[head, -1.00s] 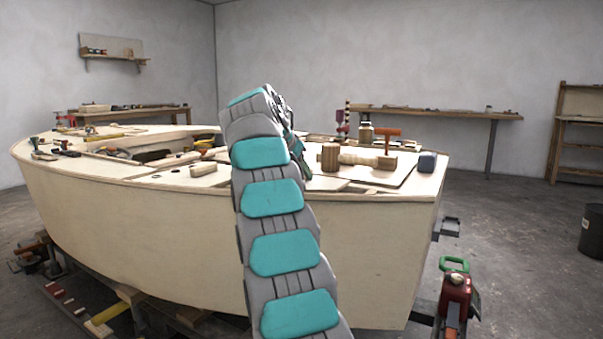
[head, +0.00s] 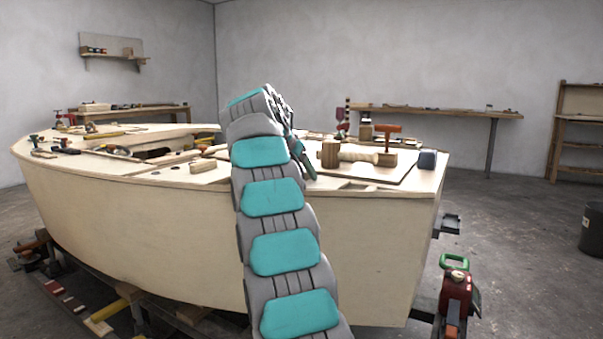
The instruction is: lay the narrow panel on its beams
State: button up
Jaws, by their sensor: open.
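My gripper (head: 304,168) is mostly hidden behind my own arm; only a dark part of the arm's end shows, low over the deck, left of a mallet (head: 357,154). Its jaws are open. I see nothing held in it. Pale plywood panels cover much of the hull top. A long pale panel (head: 165,132) lies along the far left side, beyond an opening (head: 155,153). I cannot tell for sure which panel is the narrow one. The beams under the panels are mostly hidden.
The plywood hull (head: 150,222) fills the middle. A dark block (head: 427,160), an orange-handled tool (head: 387,133) and a small wooden block (head: 203,165) lie on top. A red canister (head: 456,293) stands at the lower right.

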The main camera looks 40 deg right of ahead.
jog(key=p+v, duration=0.1)
jog(key=v, duration=0.6)
jog(key=shift+r, duration=0.2)
jog(key=shift+s+a+r, duration=0.1)
jog(key=shift+a, duration=0.15)
